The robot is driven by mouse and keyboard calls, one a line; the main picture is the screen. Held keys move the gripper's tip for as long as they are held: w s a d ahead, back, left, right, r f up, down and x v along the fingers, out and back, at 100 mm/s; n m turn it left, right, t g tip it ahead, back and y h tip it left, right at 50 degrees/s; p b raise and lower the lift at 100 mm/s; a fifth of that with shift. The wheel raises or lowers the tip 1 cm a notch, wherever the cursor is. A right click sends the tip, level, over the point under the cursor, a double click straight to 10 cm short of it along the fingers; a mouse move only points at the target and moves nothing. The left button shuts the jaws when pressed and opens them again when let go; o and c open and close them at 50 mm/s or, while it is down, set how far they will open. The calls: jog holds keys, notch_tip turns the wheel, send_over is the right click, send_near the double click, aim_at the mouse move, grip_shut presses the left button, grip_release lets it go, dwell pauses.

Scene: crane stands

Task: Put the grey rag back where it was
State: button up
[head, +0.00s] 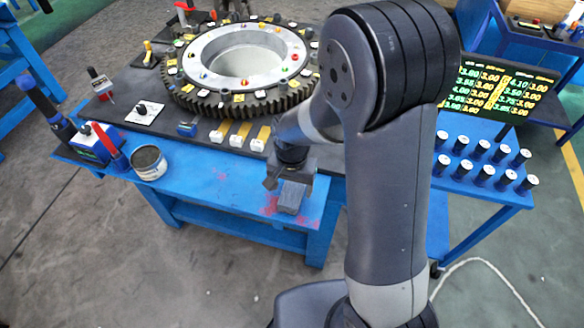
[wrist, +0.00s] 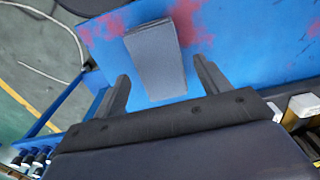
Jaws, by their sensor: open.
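The grey rag (head: 291,197) looks like a folded grey block and lies on the blue bench top near its front edge, beside reddish-pink stains. In the wrist view the grey rag (wrist: 156,62) lies ahead of and partly between the fingers. My gripper (head: 279,178) is above the bench, right by the rag. In the wrist view my gripper (wrist: 163,82) is open, with a finger to each side and nothing held. I cannot tell its exact height over the rag.
A large geared ring (head: 245,65) with coloured buttons stands on the dark mat behind. A tin (head: 149,163) and a blue box (head: 97,145) stand at the bench's left. A blue stand (head: 470,185) with several black cylinders is right.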

aim_at(292, 192)
notch_tip(292, 192, up, 10)
jog(key=shift+f, duration=0.2)
jog(key=shift+c, duration=0.3)
dwell(1.1)
